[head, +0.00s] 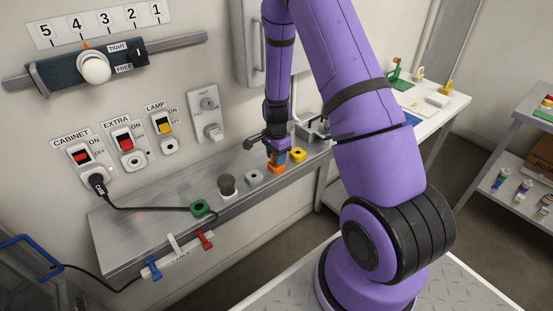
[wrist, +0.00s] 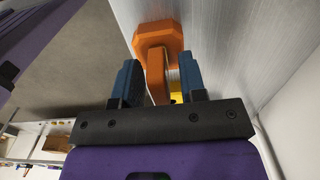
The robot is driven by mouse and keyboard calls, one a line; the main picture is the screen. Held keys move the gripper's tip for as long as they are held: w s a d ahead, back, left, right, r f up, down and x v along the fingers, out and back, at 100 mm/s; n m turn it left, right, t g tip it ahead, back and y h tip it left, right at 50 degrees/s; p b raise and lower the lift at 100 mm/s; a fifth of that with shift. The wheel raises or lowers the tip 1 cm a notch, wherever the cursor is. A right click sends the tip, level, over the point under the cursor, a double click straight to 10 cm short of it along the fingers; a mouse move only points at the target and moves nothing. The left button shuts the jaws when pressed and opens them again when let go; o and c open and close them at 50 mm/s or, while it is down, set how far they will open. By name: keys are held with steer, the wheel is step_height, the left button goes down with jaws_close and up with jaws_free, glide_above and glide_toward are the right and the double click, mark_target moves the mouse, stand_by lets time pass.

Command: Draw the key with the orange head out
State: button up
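The orange-headed key (wrist: 156,78) shows in the wrist view as a flat orange tab standing out from an orange eight-sided collar (wrist: 158,34). My gripper (wrist: 161,85) has its two blue fingers on either side of the tab. A gap shows on the right of the tab and a thin one on the left, so the fingers look open around it, not clamped. In the head view my gripper (head: 278,150) reaches down over the orange piece (head: 277,167) on the metal ledge and partly hides it.
A yellow piece (head: 298,155) stands close on the right and a grey one (head: 254,177) on the left. A dark knob (head: 227,185) and green piece (head: 200,207) are further left on the ledge (head: 130,235). Wall switches (head: 123,140) and a plugged cable (head: 98,183) are behind.

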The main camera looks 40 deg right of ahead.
jaws_close()
steer(key=shift+r, duration=0.8)
stand_by(0.6)
steer(key=shift+r, duration=1.3)
steer(key=shift+a, duration=0.1)
